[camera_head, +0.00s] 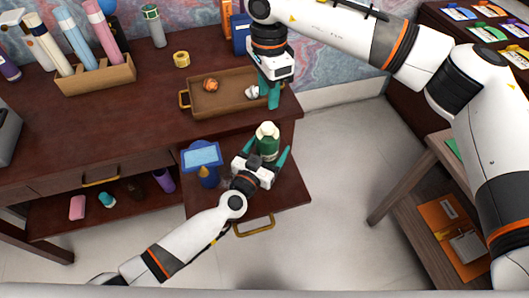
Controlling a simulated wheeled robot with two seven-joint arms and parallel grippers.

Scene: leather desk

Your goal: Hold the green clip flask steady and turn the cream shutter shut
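The green clip flask (268,149) stands upright on the lower right desk section, with its cream shutter (267,129) on top. My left gripper (267,152) comes in from the front, its teal fingers spread on either side of the flask. The fingers look apart from the flask, which stands between them. My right gripper (269,94) points down over the right end of the brown tray, behind the flask and clear of it. Its teal fingers overlap in this view, so its opening is hard to judge.
The brown tray (222,104) holds an orange-brown item (210,85) and a small white item (252,92). A blue-framed screen (202,156) stands left of the flask. A yellow tape roll (181,59) and a wooden holder (96,80) with tubes are farther left. The desk's middle left is clear.

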